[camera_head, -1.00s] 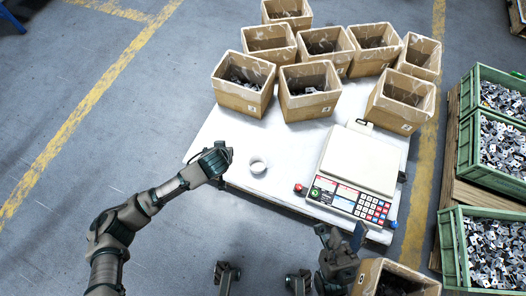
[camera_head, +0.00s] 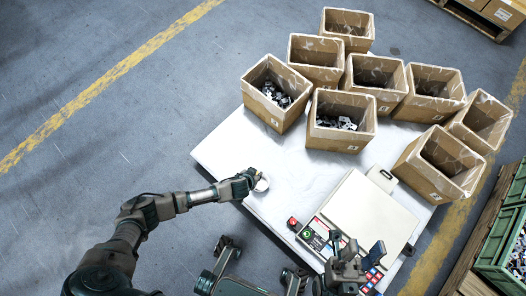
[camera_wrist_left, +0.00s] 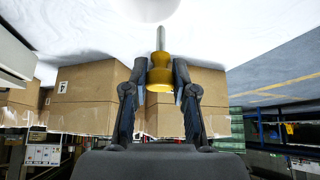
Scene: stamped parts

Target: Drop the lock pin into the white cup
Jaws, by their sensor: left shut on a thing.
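My left gripper (camera_head: 255,176) is at the white cup (camera_head: 263,185), partly covering it in the head view. In the left wrist view the gripper (camera_wrist_left: 160,72) is shut on the lock pin (camera_wrist_left: 159,76), which has a yellow knob and a grey metal pin pointing toward the cup. The pale round shape at the top edge of that view looks like the cup (camera_wrist_left: 150,8); its opening does not show clearly. My right gripper (camera_head: 356,246) is by the front of the scale, with its fingers apart and nothing seen between them.
A scale (camera_head: 365,222) with a keypad stands on the white table (camera_head: 222,150), right of the cup. Several open cardboard boxes (camera_head: 341,140) stand behind, some with metal parts. The table left of the cup is clear. Green crates (camera_head: 505,235) stand at the right.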

